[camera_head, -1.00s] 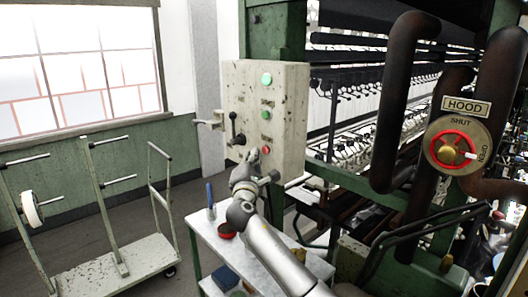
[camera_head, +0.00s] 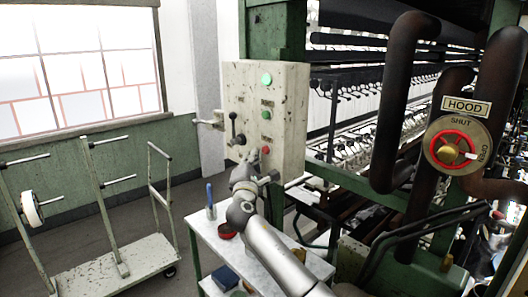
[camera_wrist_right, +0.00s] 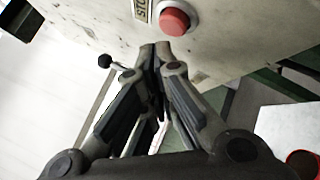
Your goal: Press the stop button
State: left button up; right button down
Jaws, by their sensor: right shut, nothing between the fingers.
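The control box (camera_head: 288,100) is a worn cream panel on a green post. Its red stop button (camera_head: 266,150) is the lowest of the buttons. In the right wrist view the red button (camera_wrist_right: 174,21) stands just beyond my fingertips, beside a partly visible "STOP" label (camera_wrist_right: 143,10). My right gripper (camera_head: 254,156) is shut and empty, its tips just below and left of the button in the head view. In the right wrist view the gripper (camera_wrist_right: 155,46) appears a little apart from the button; contact cannot be told. My left gripper is out of view.
A green button (camera_head: 267,115) and a pale green lamp (camera_head: 267,80) sit above, with a black-knobbed lever (camera_head: 237,130) to their left. A white table (camera_head: 205,233) with small items stands below. The hood valve wheel (camera_head: 453,149) is at right, a trolley (camera_head: 120,272) at left.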

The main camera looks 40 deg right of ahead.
jog(key=shift+d, duration=0.15)
jog(key=shift+d, duration=0.3)
jog(key=shift+d, duration=0.5)
dwell(0.7)
jog(key=shift+a, duration=0.9)
jog(key=shift+a, duration=0.15)
jog(key=shift+s+a+p, duration=0.15)
jog(key=shift+a, duration=1.05)
jog(key=shift+s+a+p, duration=0.1)
jog(key=shift+a+p, duration=0.05)
jog(key=shift+a, duration=1.05)
